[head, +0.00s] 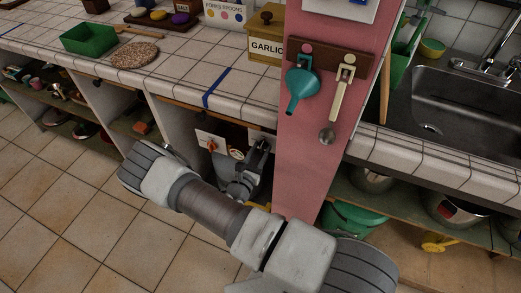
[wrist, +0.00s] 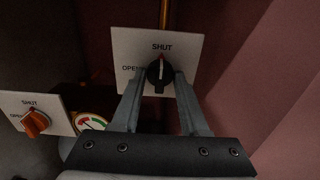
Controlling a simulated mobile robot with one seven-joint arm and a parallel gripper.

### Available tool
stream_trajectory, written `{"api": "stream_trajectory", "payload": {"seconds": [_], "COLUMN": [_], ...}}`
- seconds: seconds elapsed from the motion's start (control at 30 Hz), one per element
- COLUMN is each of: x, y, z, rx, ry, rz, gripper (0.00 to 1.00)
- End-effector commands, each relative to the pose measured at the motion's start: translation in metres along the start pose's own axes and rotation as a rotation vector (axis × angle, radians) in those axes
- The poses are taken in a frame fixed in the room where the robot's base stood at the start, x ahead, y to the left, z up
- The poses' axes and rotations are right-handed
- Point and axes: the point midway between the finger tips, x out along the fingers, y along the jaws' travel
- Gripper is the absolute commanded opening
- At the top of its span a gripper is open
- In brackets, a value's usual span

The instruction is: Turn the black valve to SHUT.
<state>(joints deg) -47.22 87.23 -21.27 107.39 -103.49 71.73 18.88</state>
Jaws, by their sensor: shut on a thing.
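The black valve (wrist: 159,76) is a round knob on a white plate marked SHUT at the top and OPEN at the left. Its pale pointer line stands upright, toward SHUT. My gripper (wrist: 160,80) is shut on the knob, one finger on each side, in the wrist view. In the head view my gripper (head: 258,150) reaches into the open bay under the counter, beside the pink pillar. The black valve is hidden there behind my gripper and arm.
An orange valve (wrist: 37,123) on its own white plate and a round gauge (wrist: 92,125) are at the left in the wrist view. The pink pillar (head: 312,160) stands close right of my arm.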

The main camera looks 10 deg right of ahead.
Motion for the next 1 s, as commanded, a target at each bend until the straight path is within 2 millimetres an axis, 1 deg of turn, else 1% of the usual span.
{"api": "stream_trajectory", "payload": {"seconds": [0.3, 0.33, 0.4, 0.47, 0.5, 0.83, 0.93, 1.0], "x": [-0.001, -0.001, -0.001, -0.001, -0.001, -0.003, -0.012, -0.024], "y": [0.0, 0.0, 0.0, 0.0, 0.0, 0.0, 0.001, 0.001], "z": [-0.001, -0.001, -0.001, -0.001, -0.001, 0.0, 0.0, 0.001], "rx": [0.002, 0.002, 0.001, 0.001, 0.001, 0.001, 0.001, 0.001], "ry": [0.002, 0.002, 0.002, 0.002, 0.001, 0.001, 0.002, 0.002], "rz": [-0.001, -0.001, -0.001, 0.0, 0.0, 0.001, 0.003, 0.003], "gripper": [0.0, 0.45, 0.58, 0.69, 0.73, 0.73, 0.73, 0.73]}}
